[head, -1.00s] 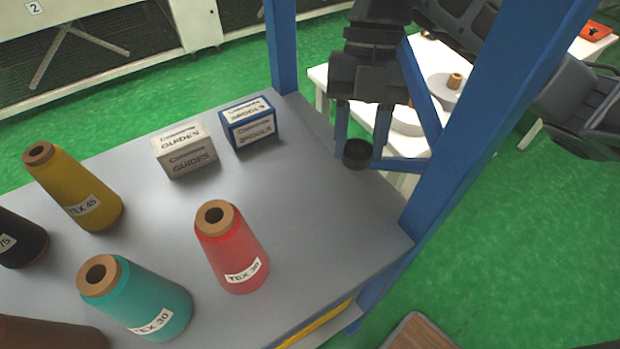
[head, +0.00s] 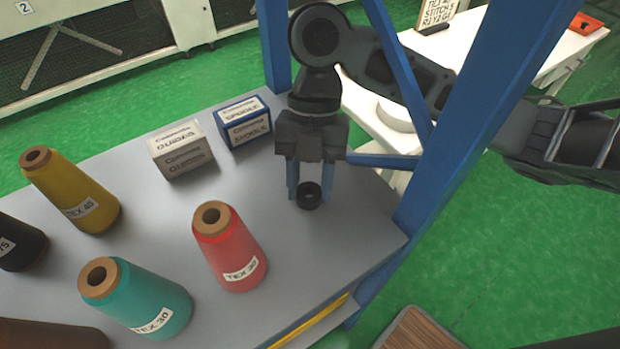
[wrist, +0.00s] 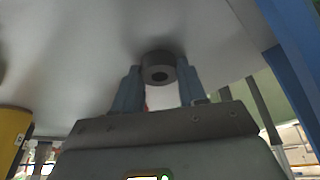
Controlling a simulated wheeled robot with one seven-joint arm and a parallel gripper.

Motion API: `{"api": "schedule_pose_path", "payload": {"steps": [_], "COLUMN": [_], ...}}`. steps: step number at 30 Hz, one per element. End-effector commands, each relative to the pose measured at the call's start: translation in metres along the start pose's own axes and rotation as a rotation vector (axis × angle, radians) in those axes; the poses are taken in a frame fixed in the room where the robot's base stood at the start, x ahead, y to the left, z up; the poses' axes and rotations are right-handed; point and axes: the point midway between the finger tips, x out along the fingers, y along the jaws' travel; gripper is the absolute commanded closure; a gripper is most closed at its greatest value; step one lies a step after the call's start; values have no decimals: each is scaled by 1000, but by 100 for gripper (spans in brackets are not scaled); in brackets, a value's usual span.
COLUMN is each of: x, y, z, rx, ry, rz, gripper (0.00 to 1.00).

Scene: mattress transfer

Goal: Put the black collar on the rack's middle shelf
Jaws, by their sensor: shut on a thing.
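The black collar (head: 308,196) is a short dark ring with a hole. My gripper (head: 308,192) points down over the right part of the grey shelf (head: 335,255) and is shut on the collar between its two blue fingers. In the wrist view the collar (wrist: 158,66) sits between the fingertips, with a pale grey surface behind it. I cannot tell whether the collar touches the shelf. The shelf belongs to the blue-framed rack (head: 465,130).
A red cone (head: 230,250) stands left of my gripper, with teal (head: 155,305) and yellow (head: 80,200) cones farther left. A white box (head: 180,150) and a blue box (head: 243,120) stand behind. A blue post rises at right. Bare shelf lies around the collar.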

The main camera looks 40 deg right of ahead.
Motion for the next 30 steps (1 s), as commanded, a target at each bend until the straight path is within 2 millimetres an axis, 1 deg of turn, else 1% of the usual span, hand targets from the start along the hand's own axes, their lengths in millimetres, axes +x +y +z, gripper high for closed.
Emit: {"api": "schedule_pose_path", "payload": {"steps": [17, 20, 21, 28, 30], "x": [15, 15, 16, 17, 18], "y": [0, 0, 0, -1, -1], "z": [6, 6, 6, 7, 7], "rx": [2, 4, 4, 5, 5], "ry": [0, 0, 0, 1, 1], "rz": [-5, -6, -6, -7, -8], "gripper": [89, 89, 56, 34, 33]}}
